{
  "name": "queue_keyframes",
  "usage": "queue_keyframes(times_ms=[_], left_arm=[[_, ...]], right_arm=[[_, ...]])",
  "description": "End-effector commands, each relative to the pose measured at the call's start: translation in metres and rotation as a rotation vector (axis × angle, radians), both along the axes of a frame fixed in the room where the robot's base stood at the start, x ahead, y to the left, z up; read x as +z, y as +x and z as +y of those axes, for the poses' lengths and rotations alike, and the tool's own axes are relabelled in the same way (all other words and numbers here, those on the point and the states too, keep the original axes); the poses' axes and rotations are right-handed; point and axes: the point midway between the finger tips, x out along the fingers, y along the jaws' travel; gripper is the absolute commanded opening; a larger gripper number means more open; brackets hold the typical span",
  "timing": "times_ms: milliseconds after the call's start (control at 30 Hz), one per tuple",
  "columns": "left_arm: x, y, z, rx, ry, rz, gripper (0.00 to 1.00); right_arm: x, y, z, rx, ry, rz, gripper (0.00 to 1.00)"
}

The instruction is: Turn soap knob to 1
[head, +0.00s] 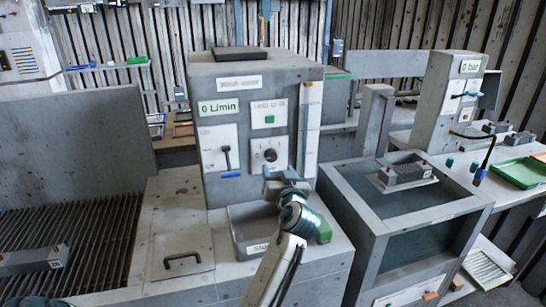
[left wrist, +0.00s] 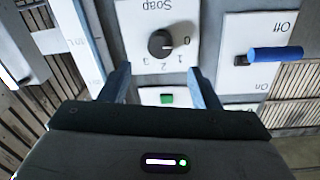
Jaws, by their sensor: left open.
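The soap knob (head: 270,155) is a round black knob on a white plate on the front of the grey control housing (head: 222,105). In the left wrist view, which is upside down, the knob (left wrist: 161,43) shows with the label "Soap" and several numbers around it. Its light mark seems to point toward 0, but it is small. My left gripper (head: 270,172) is in front of the panel just below the knob. In the left wrist view its blue fingers (left wrist: 160,70) are apart and empty, either side of the knob's line, not touching it. My right gripper is not in view.
A green button (head: 270,119) sits above the knob. A lever with a blue handle (head: 230,174) is to its left. A grey basin (head: 242,232) lies below the panel. A grey open-topped box (head: 340,185) stands to the right.

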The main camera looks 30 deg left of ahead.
Motion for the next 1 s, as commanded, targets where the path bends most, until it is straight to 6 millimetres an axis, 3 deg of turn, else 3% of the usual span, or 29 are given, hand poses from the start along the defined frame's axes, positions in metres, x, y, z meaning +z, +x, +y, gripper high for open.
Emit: queue_keyframes(times_ms=[133, 300, 500, 733, 767, 900, 1000], left_arm=[[0.004, 0.021, 0.023, 0.002, 0.005, 0.002, 0.56], [0.003, 0.038, 0.040, 0.001, 0.002, 0.002, 0.56], [0.001, 0.045, 0.048, 0.000, 0.001, 0.001, 0.56], [0.000, 0.046, 0.048, 0.000, 0.000, 0.000, 0.56], [0.000, 0.046, 0.048, 0.000, 0.000, 0.000, 0.54], [0.000, 0.046, 0.048, 0.000, -0.001, 0.001, 0.27], [0.000, 0.046, 0.048, 0.000, -0.001, 0.001, 0.12]], right_arm=[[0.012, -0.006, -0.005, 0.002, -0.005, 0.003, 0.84], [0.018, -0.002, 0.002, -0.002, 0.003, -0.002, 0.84], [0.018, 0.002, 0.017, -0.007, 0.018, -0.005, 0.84], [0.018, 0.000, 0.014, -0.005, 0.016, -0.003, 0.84], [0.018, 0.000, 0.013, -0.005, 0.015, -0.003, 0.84], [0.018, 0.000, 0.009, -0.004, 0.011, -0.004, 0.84], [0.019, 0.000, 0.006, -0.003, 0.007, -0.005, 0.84]])
